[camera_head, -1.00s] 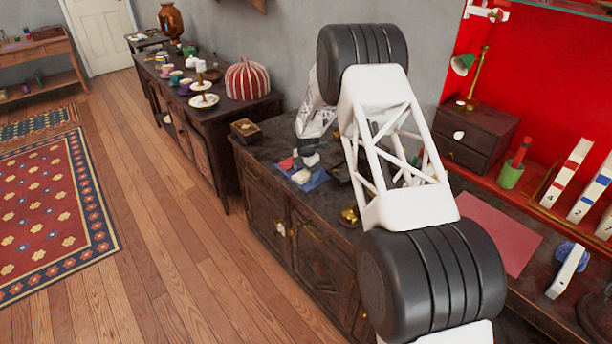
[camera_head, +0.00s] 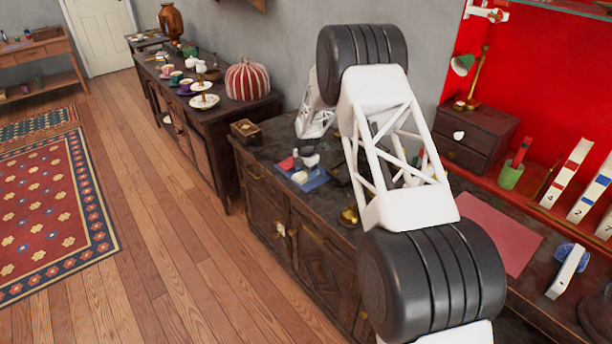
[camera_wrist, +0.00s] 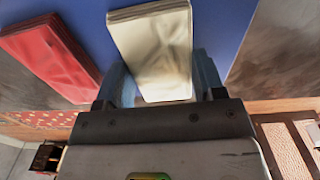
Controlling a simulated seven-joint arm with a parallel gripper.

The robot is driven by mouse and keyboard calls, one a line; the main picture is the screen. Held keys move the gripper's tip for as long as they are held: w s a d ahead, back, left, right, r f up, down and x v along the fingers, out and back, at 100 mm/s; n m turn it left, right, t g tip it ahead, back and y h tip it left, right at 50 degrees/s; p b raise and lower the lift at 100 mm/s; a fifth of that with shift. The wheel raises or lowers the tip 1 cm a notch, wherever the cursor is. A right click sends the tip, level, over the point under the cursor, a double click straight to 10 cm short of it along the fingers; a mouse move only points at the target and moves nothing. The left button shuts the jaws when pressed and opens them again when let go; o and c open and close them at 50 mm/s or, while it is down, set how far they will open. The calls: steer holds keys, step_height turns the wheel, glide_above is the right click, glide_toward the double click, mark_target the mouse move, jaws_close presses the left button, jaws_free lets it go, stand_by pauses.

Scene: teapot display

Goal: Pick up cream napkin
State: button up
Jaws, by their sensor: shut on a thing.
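The cream napkin (camera_wrist: 155,45) is a folded, pale block in the wrist view, reaching back between the fingers of my gripper (camera_wrist: 160,92). My gripper is shut on its near end. Blue cloth or surface (camera_wrist: 220,25) shows behind the napkin; I cannot tell the gap between them. A red folded napkin (camera_wrist: 50,55) is to the left, apart from the fingers. In the head view my gripper (camera_head: 307,152) is small and partly hidden, above the blue piece (camera_head: 316,180) on the dark cabinet.
The dark cabinet top (camera_head: 265,150) holds a small wooden box (camera_head: 246,130) at its far left end and a brass object (camera_head: 349,214) near the front edge. A striped red and white dome (camera_head: 247,80) stands on the farther cabinet. Open floor lies left.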

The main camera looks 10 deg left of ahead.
mark_target(306, 173)
steer(key=shift+r, duration=0.1)
steer(key=shift+r, duration=0.75)
step_height(306, 173, up, 2)
steer(key=shift+r, duration=0.1)
steer(key=s+d, duration=0.1)
steer(key=s, duration=0.4)
steer(key=s+d, duration=0.2)
steer(key=s, duration=0.3)
steer(key=s+d+r, duration=0.1)
steer(key=s, duration=0.4)
steer(key=shift+s+d, duration=0.15)
steer(key=shift+d, duration=0.15)
